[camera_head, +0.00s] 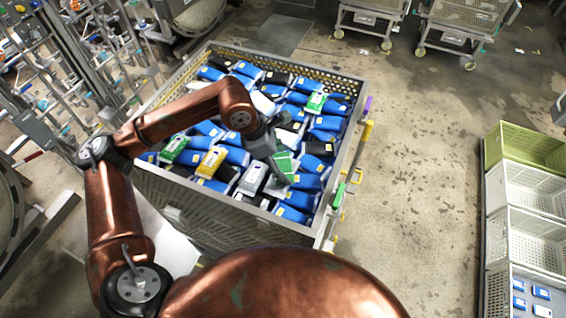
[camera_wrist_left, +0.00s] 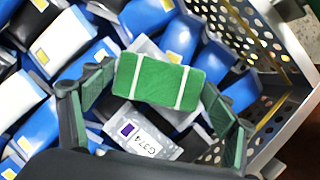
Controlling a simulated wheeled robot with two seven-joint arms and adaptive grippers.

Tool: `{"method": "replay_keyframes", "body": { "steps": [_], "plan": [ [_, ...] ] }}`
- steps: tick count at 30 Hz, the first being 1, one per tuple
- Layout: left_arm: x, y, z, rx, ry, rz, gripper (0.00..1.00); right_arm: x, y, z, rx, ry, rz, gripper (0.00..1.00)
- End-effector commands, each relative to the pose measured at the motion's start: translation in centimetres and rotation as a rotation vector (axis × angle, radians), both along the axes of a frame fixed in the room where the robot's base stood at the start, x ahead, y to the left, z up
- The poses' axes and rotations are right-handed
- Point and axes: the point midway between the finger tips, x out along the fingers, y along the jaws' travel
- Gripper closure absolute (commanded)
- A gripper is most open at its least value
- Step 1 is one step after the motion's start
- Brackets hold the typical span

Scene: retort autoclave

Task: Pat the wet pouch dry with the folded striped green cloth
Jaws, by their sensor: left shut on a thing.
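The folded green cloth with white stripes (camera_wrist_left: 158,82) is held between the fingers of my left gripper (camera_wrist_left: 157,90). In the head view, the cloth (camera_head: 286,161) and my left gripper (camera_head: 279,158) are over the right part of the crate of pouches. Under the cloth in the left wrist view lies a pale silver pouch (camera_wrist_left: 150,109) with a white label (camera_wrist_left: 143,137) that reads G374. The cloth hides part of this pouch, and I cannot tell whether they touch. Wetness does not show clearly. My right gripper is not in view.
The metal crate (camera_head: 345,160) has perforated walls and is full of blue, black, white, green and yellow pouches. Its right wall is close to my gripper. Wheeled carts (camera_head: 466,14) stand at the back. Green and white baskets (camera_head: 523,190) stand at right, with clear floor between.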

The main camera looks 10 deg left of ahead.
Motion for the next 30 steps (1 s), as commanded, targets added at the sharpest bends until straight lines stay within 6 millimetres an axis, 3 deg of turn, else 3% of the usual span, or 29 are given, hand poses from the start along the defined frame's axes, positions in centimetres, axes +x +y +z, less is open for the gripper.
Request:
{"method": "replay_keyframes", "body": {
  "steps": [30],
  "plan": [
    [0.0, 0.0, 6.9, 0.002, 0.001, 0.0, 0.4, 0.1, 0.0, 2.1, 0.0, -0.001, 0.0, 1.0]
  ]
}}
